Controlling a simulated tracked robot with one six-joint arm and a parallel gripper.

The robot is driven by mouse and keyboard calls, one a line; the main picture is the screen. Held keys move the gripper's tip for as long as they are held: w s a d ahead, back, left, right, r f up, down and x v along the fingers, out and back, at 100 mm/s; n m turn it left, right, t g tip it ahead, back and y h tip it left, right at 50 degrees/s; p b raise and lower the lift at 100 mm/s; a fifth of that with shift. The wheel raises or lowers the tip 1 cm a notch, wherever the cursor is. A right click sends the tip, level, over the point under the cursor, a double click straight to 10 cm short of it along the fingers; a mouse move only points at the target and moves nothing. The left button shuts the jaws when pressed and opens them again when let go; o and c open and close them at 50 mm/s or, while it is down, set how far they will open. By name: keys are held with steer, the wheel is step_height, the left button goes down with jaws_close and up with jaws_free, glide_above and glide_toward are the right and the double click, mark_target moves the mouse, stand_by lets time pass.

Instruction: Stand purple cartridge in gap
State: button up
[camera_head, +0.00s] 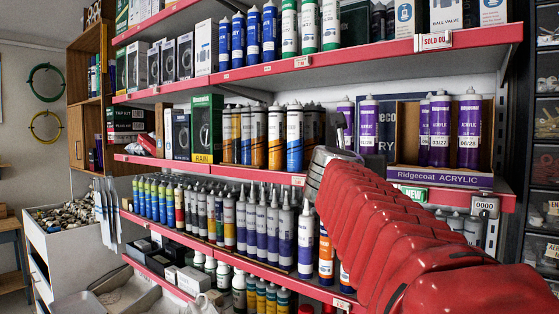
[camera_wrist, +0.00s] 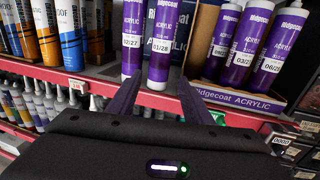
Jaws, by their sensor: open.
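Two purple cartridges stand upright on the shelf left of the display box: one dated 02/27 (camera_wrist: 133,40) and one dated 01/28 (camera_wrist: 161,45). In the head view the 01/28 cartridge (camera_head: 369,122) stands just right of my fingers. My gripper (camera_wrist: 158,84) is open and empty, its dark fingers pointing at these two from in front; I cannot tell whether they touch. The open cardboard box, with its purple Ridgecoat ACRYLIC front (camera_head: 440,179), holds three upright purple cartridges (camera_head: 470,130). Bare brown backing (camera_head: 408,128) shows at its left end.
Orange and blue cartridges (camera_head: 275,135) stand on the same shelf to the left. A red shelf edge (camera_head: 230,170) runs below them, and another shelf (camera_head: 350,60) is above. Grey-tipped cartridges (camera_head: 285,230) crowd the shelf beneath. Dark bins (camera_head: 540,120) are at right.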

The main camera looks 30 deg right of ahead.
steer(key=shift+v, duration=0.85)
steer(key=s+a+f+m+g+y, duration=0.1)
steer(key=s+a+f+m+y, duration=0.15)
steer(key=a+f+m, duration=0.45)
steer(key=s+a+f+m+y, duration=0.1)
steer(key=a+f+m+y, duration=0.25)
steer(key=f, duration=0.65)
steer(key=s+a+f+m+g+y, duration=0.1)
steer(key=a+f+m+y, duration=0.1)
steer(key=a+f+m, duration=0.35)
steer(key=s+a+f+m+g+y, duration=0.1)
steer(key=s+a+f+m+y, duration=0.2)
steer(key=a+f, duration=0.6)
steer(key=s+a+f+m+g+y, duration=0.1)
steer(key=s+a+f+m+y, duration=0.2)
steer(key=s+a+f+m, duration=0.3)
steer(key=s+a+f, duration=0.2)
steer(key=a+f, duration=0.1)
steer(key=f, duration=0.2)
steer(key=shift+a+g+y, duration=0.2)
steer(key=shift+g+y, duration=0.2)
